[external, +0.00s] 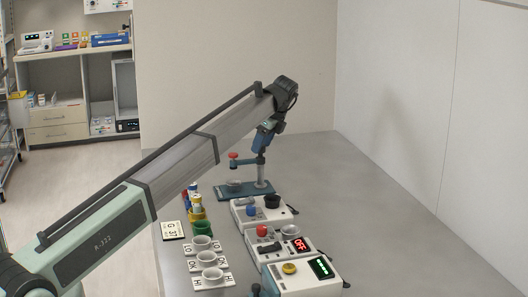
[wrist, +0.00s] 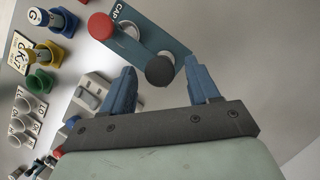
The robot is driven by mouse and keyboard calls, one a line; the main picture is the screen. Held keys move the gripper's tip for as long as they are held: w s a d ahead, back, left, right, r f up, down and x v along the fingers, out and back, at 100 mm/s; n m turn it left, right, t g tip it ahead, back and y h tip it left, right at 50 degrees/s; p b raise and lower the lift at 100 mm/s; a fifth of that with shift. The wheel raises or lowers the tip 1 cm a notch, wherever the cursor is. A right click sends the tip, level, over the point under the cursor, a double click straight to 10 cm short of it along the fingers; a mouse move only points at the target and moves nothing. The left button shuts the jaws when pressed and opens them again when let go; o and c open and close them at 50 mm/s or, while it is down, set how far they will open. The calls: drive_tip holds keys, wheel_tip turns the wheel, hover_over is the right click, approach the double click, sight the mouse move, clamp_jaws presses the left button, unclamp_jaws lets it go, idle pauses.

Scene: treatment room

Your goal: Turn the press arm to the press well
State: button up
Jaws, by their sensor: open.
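The press stands at the far part of the bench, with a blue base (external: 229,192) and a grey column (external: 261,174). Its press arm carries a red knob (external: 233,155) and reaches left from the column. In the wrist view the red knob (wrist: 101,26) is at the upper left, with the dark round column top (wrist: 160,70) between my fingertips in the picture. A pale round well (wrist: 126,33) shows partly beside the arm, near the "CAP" lettering. My gripper (external: 262,149) is open and empty above the column; its fingers (wrist: 160,66) are spread. Contact cannot be told.
White cups (external: 210,258) and coloured holders (external: 199,227) stand left. The bench right of the press is clear.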

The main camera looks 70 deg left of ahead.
drive_tip(key=v, duration=1.3)
drive_tip(key=shift+r, duration=0.15)
